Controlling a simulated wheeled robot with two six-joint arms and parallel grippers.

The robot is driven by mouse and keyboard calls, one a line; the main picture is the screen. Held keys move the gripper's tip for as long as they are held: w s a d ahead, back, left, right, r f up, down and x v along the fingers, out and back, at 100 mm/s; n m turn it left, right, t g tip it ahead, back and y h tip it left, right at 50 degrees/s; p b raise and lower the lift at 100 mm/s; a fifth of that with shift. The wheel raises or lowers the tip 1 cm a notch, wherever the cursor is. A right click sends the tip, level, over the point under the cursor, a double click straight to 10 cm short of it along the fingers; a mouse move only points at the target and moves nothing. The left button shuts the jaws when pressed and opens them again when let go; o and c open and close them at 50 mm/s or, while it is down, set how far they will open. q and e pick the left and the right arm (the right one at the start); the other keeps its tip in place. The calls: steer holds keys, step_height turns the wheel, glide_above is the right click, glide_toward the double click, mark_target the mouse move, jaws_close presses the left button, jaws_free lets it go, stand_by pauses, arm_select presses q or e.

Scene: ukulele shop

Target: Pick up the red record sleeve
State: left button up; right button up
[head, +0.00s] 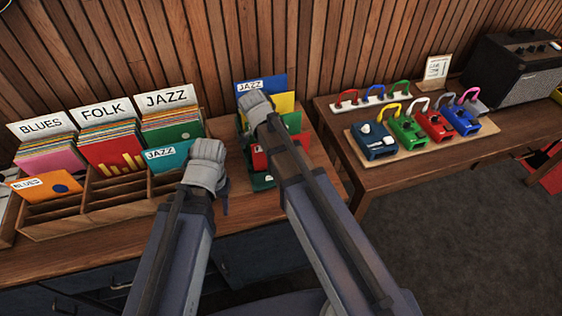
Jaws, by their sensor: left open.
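Two red sleeves show in the head view. One red sleeve with yellow bars (116,153) stands at the front of the FOLK section of the wooden record bin (60,226). Another red sleeve (259,160) is partly hidden behind my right forearm, low among the sleeves on the right. My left gripper (207,162) is open beside the right end of a teal JAZZ sleeve (168,157); I cannot tell whether they touch. My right gripper (255,106) is over the right-hand sleeves, in front of a blue JAZZ sleeve (270,85); its jaws are unclear.
Yellow (285,103) and green (292,122) sleeves stand by my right gripper. BLUES (41,125) and JAZZ (166,98) dividers stand in the bin. A second table at right holds coloured pedals (405,130) and an amplifier (513,70). A wood-panelled wall is behind.

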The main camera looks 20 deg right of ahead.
steer(key=shift+f, duration=0.2)
stand_by(0.6)
steer(key=shift+c, duration=0.3)
jaws_close()
